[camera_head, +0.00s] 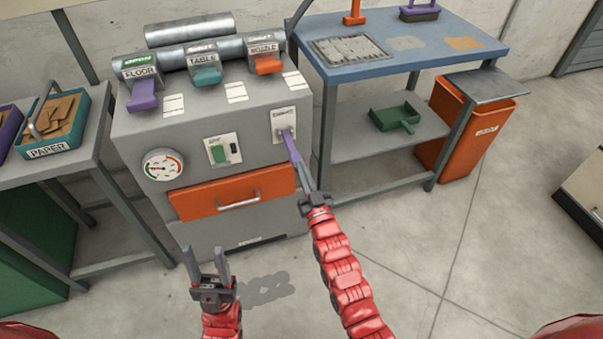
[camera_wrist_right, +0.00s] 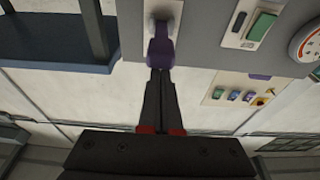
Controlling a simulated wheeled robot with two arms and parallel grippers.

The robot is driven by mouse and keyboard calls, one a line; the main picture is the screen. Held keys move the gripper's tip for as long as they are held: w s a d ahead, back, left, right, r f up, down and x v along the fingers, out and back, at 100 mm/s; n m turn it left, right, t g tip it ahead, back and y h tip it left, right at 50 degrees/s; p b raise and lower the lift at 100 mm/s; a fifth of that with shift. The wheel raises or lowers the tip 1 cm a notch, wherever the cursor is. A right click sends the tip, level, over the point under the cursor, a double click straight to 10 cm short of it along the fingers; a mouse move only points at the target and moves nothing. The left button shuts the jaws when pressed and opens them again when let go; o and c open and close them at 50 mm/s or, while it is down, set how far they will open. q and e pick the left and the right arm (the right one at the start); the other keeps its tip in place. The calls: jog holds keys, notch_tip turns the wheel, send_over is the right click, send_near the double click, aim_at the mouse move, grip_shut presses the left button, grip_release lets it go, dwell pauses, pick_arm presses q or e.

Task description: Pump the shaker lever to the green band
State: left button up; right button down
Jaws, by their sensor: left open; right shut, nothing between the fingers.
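The shaker lever (camera_head: 292,145) is a purple handle slanting down from a white plate on the right of the grey machine's front. My right gripper (camera_head: 307,178) is shut and empty, its fingertips right at the lever's lower end. In the right wrist view the lever (camera_wrist_right: 161,50) is just beyond the closed fingertips (camera_wrist_right: 160,76); I cannot tell whether they touch. The round gauge (camera_head: 164,165) has coloured bands on its rim; its needle reading is too small to tell. My left gripper (camera_head: 206,262) is open and empty, low in front of the machine.
The grey machine has a green switch (camera_head: 219,153), an orange drawer (camera_head: 232,193) and coloured flaps on top. A blue-topped bench (camera_head: 440,50) with a green dustpan (camera_head: 396,116) and an orange bin (camera_head: 468,130) stand right. A paper tray (camera_head: 62,125) is left. Open floor lies at right front.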

jog(key=v, duration=0.9)
jog(key=shift+s+d+f, duration=0.1)
jog(key=shift+s, duration=0.05)
dwell(1.1)
